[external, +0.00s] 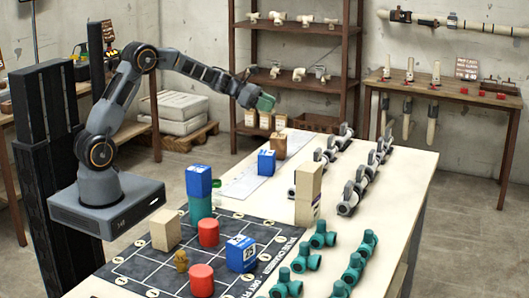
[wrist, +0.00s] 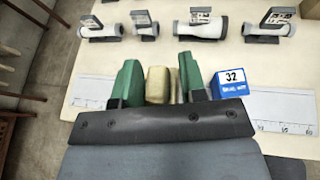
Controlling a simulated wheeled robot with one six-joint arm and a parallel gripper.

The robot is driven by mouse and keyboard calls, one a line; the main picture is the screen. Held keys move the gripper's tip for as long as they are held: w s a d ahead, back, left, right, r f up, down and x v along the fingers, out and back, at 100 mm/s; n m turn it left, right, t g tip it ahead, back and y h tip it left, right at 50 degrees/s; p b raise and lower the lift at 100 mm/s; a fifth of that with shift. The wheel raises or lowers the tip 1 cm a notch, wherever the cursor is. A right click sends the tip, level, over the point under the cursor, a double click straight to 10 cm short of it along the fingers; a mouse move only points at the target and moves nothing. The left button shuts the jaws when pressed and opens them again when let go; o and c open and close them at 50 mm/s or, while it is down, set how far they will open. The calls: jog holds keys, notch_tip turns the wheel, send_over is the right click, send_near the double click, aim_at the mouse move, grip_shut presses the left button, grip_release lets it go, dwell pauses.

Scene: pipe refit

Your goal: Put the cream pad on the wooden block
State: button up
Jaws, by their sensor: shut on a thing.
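My gripper (external: 264,102), with green fingers, is raised above the far end of the table in the external view. In the wrist view its fingers (wrist: 159,82) are shut on the cream pad (wrist: 158,86), a pale rounded piece between them. The pad cannot be made out in the external view. A brown wooden block (external: 278,146) stands on the table below my gripper, just behind a blue box. I cannot clearly pick out that block in the wrist view, where the fingers and pad cover part of the table.
The blue box (external: 266,162) marked 32 also shows right of the fingers in the wrist view (wrist: 232,84). Grey pipe fittings (external: 350,190) stand in rows along the table. A tall pale block (external: 308,186) stands nearer. A dark mat (external: 150,268) carries blue, red and wooden pieces.

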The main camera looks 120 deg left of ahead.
send_over(279, 135)
jog(key=f, duration=0.5)
jog(key=shift+d+f, duration=0.2)
jog(key=shift+d, duration=0.15)
jog(key=shift+a+f, duration=0.1)
jog(key=shift+f, duration=1.55)
jog(key=shift+f, duration=0.25)
jog(key=o, duration=1)
jog(key=shift+r, duration=0.1)
